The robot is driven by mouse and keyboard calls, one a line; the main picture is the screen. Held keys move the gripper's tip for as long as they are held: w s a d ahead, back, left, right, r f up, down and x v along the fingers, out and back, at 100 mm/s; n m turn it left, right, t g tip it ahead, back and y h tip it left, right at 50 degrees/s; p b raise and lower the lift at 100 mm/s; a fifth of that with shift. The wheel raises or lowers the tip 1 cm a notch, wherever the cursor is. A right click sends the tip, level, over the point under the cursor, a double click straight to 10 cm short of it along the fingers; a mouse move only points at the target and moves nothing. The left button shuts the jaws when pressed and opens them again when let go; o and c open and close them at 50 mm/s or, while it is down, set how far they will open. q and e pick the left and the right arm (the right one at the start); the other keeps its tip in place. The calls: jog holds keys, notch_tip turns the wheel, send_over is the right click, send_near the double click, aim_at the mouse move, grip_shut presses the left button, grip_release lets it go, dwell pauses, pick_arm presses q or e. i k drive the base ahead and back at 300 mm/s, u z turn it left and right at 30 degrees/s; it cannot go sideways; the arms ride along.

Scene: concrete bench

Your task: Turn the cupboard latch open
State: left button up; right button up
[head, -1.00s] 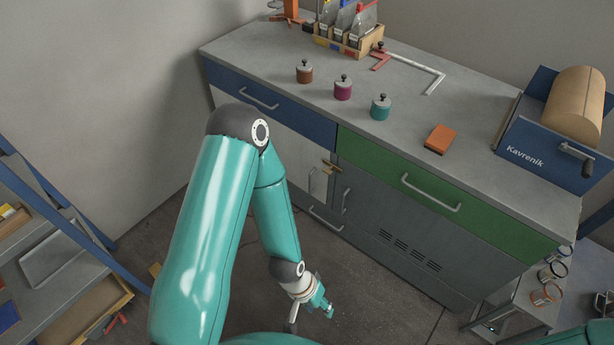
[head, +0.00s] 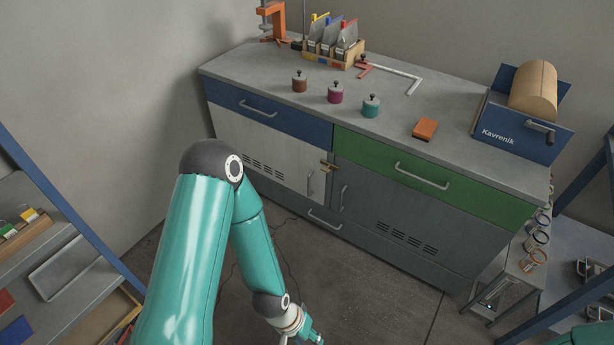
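The cupboard is the bench's lower front, with a light grey left door (head: 267,150) and a dark grey right door (head: 390,205). A small brass-brown latch (head: 328,167) sits at the top of the seam between the doors, lying roughly crosswise. Both doors look shut. My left gripper (head: 312,338) is low at the bottom edge of the picture, in front of the cupboard and well apart from the latch. Its fingers are small and partly cut off, so I cannot tell if they are open. My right gripper is not in view.
A blue drawer (head: 265,106) and a green drawer (head: 430,178) lie above the doors. Handles project from the fronts. A shelf rack (head: 45,220) stands at left, a low stand (head: 515,265) at right.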

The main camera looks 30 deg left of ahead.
aim_at(324, 170)
jog(key=z, duration=0.2)
jog(key=i, duration=0.85)
jog(key=u, duration=0.1)
